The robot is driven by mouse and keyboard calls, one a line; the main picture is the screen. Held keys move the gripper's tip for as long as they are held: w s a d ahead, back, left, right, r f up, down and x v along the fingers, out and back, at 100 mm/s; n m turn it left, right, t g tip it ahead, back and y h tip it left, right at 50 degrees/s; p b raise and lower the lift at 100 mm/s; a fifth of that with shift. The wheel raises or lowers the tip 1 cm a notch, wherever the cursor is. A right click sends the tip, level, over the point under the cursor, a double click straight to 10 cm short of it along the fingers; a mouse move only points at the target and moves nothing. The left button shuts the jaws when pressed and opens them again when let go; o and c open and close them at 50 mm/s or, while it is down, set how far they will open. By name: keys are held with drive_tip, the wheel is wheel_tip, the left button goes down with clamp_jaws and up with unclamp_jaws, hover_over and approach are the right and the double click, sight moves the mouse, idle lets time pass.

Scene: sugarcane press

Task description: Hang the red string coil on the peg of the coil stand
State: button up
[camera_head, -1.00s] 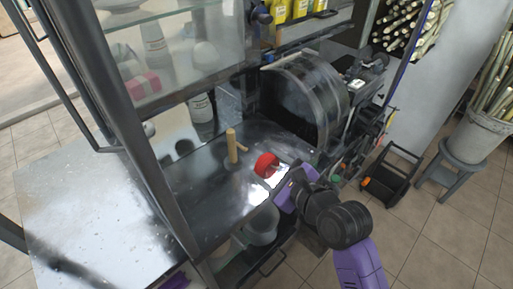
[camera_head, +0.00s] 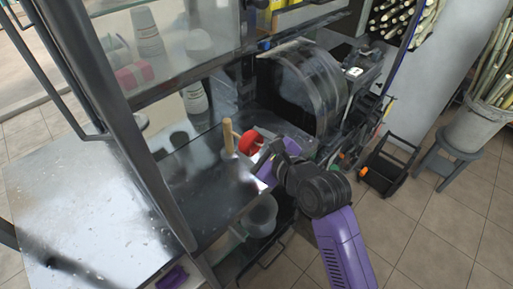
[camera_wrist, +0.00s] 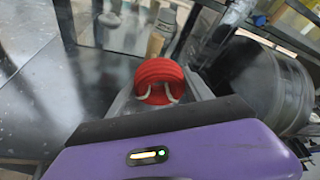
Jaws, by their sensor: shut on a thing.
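The red string coil (camera_head: 250,142) is a thick ring held at the end of my gripper (camera_head: 258,146). In the wrist view the coil (camera_wrist: 160,72) sits between the fingers, and pale loops show at its lower side. My gripper is shut on it. The coil stand (camera_head: 228,138) is an upright wooden post on the dark metal counter, with a short peg toward the right. The coil is just right of the post, close to the peg. I cannot tell whether the peg passes into the ring. Part of the post shows behind the coil in the wrist view (camera_wrist: 156,44).
A big dark drum of the press (camera_head: 302,88) stands behind and right of the coil. A glass-sided cabinet frame (camera_head: 110,110) rises at the left. Patterned cups (camera_head: 194,98) stand behind the post. The counter (camera_head: 185,185) left of the post is clear.

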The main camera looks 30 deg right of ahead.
sight(238, 136)
drive_tip(key=shift+w+a+f+b, duration=0.1)
drive_tip(key=shift+w+a+b, duration=0.2)
drive_tip(key=shift+w, duration=0.45)
drive_tip(key=shift+w+a+f+b, duration=0.1)
drive_tip(key=shift+w+a+b, duration=0.1)
drive_tip(key=shift+w+b, duration=0.4)
drive_tip(key=shift+w+a+f+b, duration=0.1)
drive_tip(key=shift+w+a+b, duration=0.15)
drive_tip(key=shift+w, duration=0.6)
drive_tip(key=shift+w+a+f+p, duration=0.15)
drive_tip(key=shift+w+f+p, duration=0.2)
drive_tip(key=shift+w, duration=0.15)
drive_tip(key=o, duration=1.3)
drive_tip(key=shift+o, duration=0.2)
drive_tip(key=shift+s, duration=0.1)
